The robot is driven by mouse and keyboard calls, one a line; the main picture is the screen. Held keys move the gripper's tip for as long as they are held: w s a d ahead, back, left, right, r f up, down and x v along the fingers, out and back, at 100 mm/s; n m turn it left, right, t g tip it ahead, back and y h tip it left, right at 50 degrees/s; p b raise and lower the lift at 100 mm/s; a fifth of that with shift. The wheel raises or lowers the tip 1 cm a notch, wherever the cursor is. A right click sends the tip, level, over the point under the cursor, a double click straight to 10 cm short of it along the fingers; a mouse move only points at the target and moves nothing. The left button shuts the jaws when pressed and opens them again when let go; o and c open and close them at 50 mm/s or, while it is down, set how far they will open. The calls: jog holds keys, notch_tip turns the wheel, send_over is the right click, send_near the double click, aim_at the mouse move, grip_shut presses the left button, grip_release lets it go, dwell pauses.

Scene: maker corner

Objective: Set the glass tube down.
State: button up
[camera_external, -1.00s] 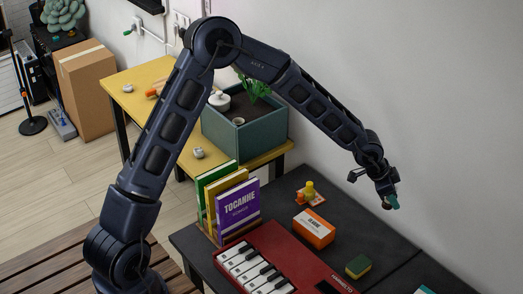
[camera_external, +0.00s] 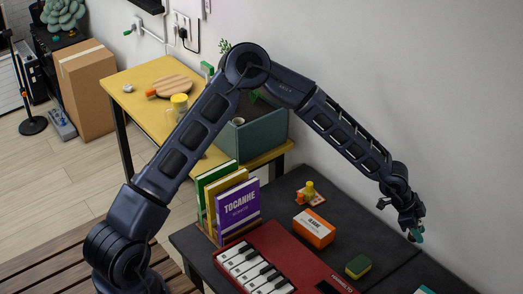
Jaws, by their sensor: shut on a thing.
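My gripper (camera_external: 414,230) is at the far right end of my arm, pointing down above the right part of the dark table (camera_external: 386,248). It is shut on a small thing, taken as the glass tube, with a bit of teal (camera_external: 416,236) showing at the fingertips. The view is too small to tell the tube's shape or tilt, or how far it is above the table.
A green-and-yellow sponge (camera_external: 358,267), an orange-and-white box (camera_external: 314,228), a red keyboard (camera_external: 270,262) and upright books (camera_external: 238,208) stand on the table. A small board with yellow and orange pieces (camera_external: 309,193) lies behind.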

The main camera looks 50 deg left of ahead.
notch_tip(320, 180, down, 11)
jog(key=shift+f, duration=0.1)
dwell(0.5)
jog(key=shift+f, duration=0.15)
jog(key=o, duration=1)
